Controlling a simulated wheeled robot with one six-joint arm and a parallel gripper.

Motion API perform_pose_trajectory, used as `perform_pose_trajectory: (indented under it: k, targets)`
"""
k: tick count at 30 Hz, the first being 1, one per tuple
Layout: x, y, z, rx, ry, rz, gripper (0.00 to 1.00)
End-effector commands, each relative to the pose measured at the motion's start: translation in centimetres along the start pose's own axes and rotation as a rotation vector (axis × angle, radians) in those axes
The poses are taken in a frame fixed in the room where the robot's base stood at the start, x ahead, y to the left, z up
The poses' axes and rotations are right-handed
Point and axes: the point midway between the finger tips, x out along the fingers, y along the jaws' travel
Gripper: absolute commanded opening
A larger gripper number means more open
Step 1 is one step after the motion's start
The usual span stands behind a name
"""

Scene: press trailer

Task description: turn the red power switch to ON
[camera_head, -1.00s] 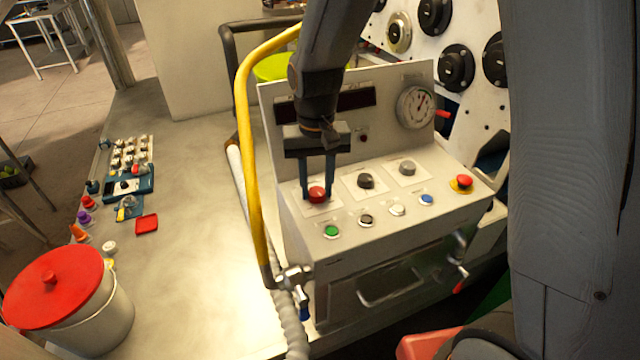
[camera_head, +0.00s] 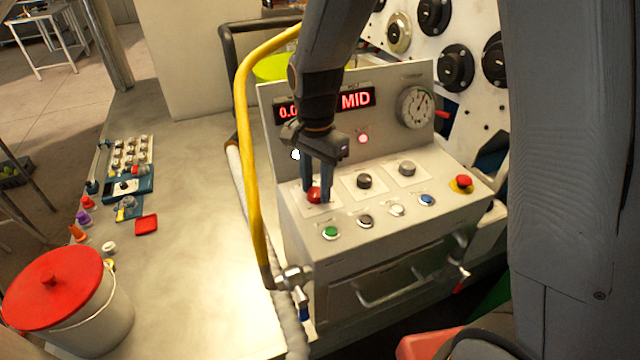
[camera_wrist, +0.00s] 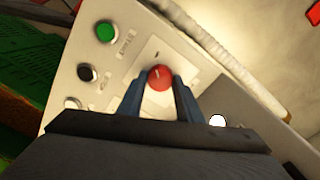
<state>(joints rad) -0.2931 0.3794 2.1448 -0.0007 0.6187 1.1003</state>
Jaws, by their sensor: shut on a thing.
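The red power switch (camera_head: 314,195) is a round red knob at the left of the control box's sloped top. It also shows in the wrist view (camera_wrist: 160,77), with a pale mark on its face. My gripper (camera_head: 318,193) points down over it, turned at an angle to the box's front edge. Its two blue fingers (camera_wrist: 158,90) are shut on the knob, one on each side. The display (camera_head: 356,100) on the upright panel is lit and reads "MID" in red, with part of its left side hidden by my arm. A small red lamp (camera_head: 363,139) below it glows.
Green (camera_head: 330,232), black, white and blue buttons line the front, with a red emergency button (camera_head: 464,182) at the right. A yellow rail (camera_head: 247,150) rises close at the left.

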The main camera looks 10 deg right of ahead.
Motion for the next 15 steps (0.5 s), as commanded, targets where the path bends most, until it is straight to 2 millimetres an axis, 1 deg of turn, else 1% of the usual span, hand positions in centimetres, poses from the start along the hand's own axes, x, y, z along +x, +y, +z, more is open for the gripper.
perform_pose_trajectory:
  k: [1, 6, 15]
  targets:
    - [-0.16, -0.39, -0.19, 0.020, 0.005, -0.010, 0.10]
    - [-0.17, -0.41, -0.17, 0.076, 0.005, -0.011, 0.10]
    - [-0.18, -0.44, -0.15, 0.107, 0.004, -0.011, 0.10]
